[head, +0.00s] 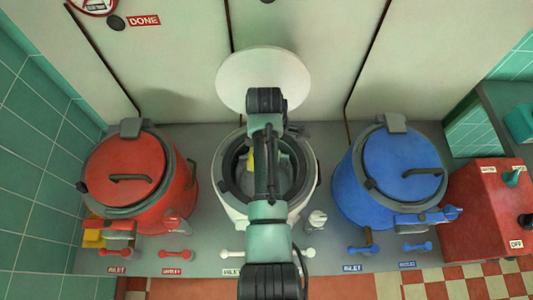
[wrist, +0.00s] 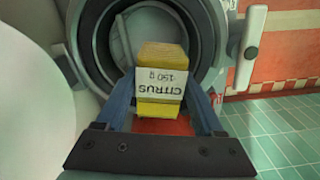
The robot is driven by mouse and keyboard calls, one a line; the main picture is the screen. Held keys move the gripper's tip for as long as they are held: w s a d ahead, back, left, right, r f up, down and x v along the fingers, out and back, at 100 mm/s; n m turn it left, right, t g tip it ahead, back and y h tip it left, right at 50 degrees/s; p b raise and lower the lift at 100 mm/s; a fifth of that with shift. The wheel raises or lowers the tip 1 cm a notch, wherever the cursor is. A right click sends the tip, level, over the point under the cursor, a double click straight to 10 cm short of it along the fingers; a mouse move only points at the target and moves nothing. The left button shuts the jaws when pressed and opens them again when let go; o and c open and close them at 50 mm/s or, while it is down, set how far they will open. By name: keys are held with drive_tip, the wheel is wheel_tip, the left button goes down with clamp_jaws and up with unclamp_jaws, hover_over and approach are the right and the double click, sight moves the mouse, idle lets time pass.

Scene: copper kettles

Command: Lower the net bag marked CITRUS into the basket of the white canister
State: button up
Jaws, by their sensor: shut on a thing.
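The CITRUS net bag (wrist: 162,62) is a yellow block with a white label reading CITRUS 150 g, upside down in the wrist view. My gripper (wrist: 163,88) is shut on it, with a finger on each side. The white canister (head: 228,205) stands in the middle of the head view with its round white lid (head: 258,72) open behind it. A sliver of the yellow bag (head: 250,160) shows over the dark mouth. My arm hides most of the mouth and my gripper there. I cannot clearly make out the basket or the bag's height.
A lidded red canister (head: 120,170) stands on the left and a lidded blue canister (head: 400,165) on the right. A red box with switches (head: 490,225) is at the far right. Small levers line the counter's front edge. Wall panels rise behind.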

wheel_tip(320, 180, down, 6)
drive_tip(key=b, duration=0.4)
drive_tip(key=shift+r+b, duration=0.25)
drive_tip(key=shift+b, duration=0.1)
wheel_tip(320, 180, down, 8)
drive_tip(key=b, duration=0.5)
drive_tip(key=shift+r, duration=0.25)
drive_tip(key=shift+w+d, duration=0.1)
drive_tip(key=o, duration=1.5)
drive_tip(key=shift+r, duration=0.1)
wheel_tip(320, 180, up, 13)
drive_tip(key=shift+f, duration=0.1)
